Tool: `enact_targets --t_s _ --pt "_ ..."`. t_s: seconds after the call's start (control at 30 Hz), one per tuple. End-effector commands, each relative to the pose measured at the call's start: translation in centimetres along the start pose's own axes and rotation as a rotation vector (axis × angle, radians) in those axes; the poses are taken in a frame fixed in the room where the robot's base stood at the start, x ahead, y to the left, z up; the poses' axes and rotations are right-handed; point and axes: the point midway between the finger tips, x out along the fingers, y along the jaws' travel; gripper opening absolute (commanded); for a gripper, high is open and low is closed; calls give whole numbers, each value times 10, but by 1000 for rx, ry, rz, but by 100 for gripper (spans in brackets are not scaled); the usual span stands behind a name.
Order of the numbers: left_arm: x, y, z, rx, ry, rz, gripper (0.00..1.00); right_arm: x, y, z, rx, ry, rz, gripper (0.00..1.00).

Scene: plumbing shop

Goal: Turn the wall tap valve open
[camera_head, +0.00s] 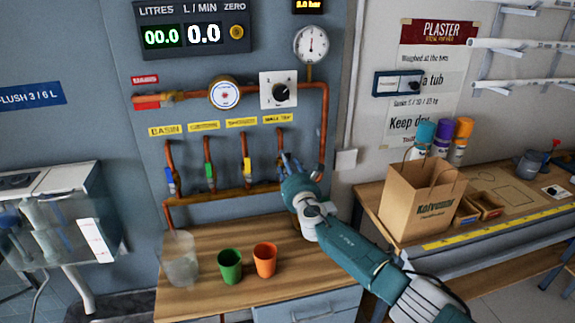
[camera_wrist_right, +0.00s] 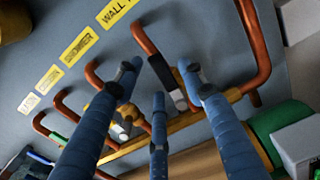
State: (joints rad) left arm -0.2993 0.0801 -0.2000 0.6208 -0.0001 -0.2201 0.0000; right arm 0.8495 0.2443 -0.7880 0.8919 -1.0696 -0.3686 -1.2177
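The wall tap valve is under the "WALL TAP" label (camera_head: 277,118), the rightmost of the labelled pipes. In the head view my right gripper (camera_head: 288,162) is in front of it and mostly hides it. In the right wrist view its black lever (camera_wrist_right: 186,84) with a pale end points down along the pipe. My right gripper (camera_wrist_right: 161,84) has its blue fingers spread, with the lever between the two right-hand fingers. No grip on it shows, and I cannot tell whether a finger touches it. My left gripper is not in view.
Other valves stand left: blue (camera_head: 170,181), green (camera_head: 210,171) and yellow (camera_head: 246,168). A copper manifold (camera_head: 230,192) runs below. A clear jug (camera_head: 180,260), green cup (camera_head: 230,266) and orange cup (camera_head: 265,260) stand on the bench. A paper bag (camera_head: 420,203) stands right.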

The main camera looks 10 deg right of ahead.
Motion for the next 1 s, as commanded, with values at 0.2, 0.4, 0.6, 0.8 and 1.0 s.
enact_targets --t_s 0.2,0.4,0.6,0.8,1.0 --pt "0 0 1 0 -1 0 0 0 0 0 1 0 0 43" --pt "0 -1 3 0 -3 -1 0 -6 -1 0 2 -2 -1 43" --pt "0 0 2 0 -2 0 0 -30 0 -1 2 1 2 43" --pt "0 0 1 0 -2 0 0 -66 0 -1 0 2 2 43" --pt "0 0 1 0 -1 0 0 -99 0 -1 0 2 2 43"
